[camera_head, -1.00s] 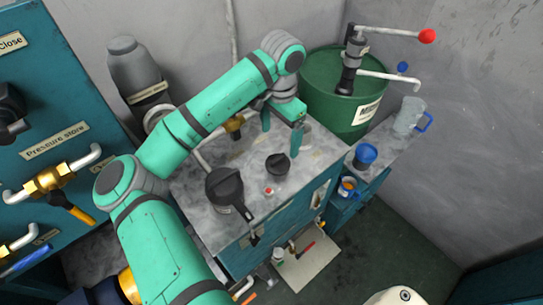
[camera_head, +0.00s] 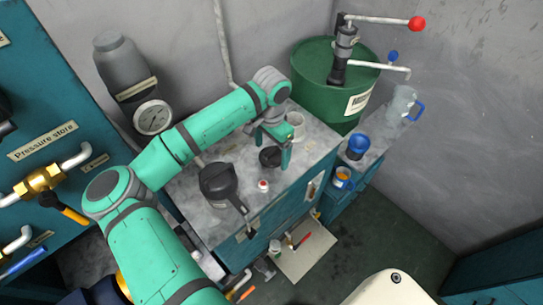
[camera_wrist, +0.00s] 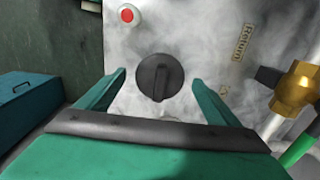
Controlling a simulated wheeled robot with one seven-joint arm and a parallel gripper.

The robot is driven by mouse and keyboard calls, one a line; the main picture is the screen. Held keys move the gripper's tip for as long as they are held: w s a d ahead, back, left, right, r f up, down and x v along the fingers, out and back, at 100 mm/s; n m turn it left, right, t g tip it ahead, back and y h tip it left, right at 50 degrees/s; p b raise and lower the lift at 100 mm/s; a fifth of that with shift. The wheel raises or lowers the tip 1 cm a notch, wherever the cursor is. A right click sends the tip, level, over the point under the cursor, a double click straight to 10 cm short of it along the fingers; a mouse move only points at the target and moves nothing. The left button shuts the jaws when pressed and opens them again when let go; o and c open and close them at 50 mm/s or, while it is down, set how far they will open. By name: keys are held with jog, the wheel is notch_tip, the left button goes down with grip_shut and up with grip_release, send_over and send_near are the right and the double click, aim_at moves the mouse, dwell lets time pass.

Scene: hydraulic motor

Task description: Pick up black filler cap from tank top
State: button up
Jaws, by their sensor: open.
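The black filler cap (camera_head: 270,157) is a round dark cap with a raised grip bar on the grey, stained tank top (camera_head: 315,140). In the wrist view the cap (camera_wrist: 160,77) shows whole, just beyond and between my fingertips. My gripper (camera_head: 272,150) is open and empty, with teal fingers on either side of the cap in the head view. In the wrist view my open gripper (camera_wrist: 160,76) has its fingers well apart from the cap's sides. Its exact height above the cap is unclear.
A larger black handled part (camera_head: 218,182) and a small red-and-white button (camera_head: 263,186) are close to the cap. A brass fitting (camera_wrist: 297,88) stands right in the wrist view. A green drum (camera_head: 333,85) with a pump is behind. A blue cup (camera_head: 358,146) stands at right.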

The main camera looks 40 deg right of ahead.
jog(key=c, duration=1.2)
jog(key=shift+r, duration=0.1)
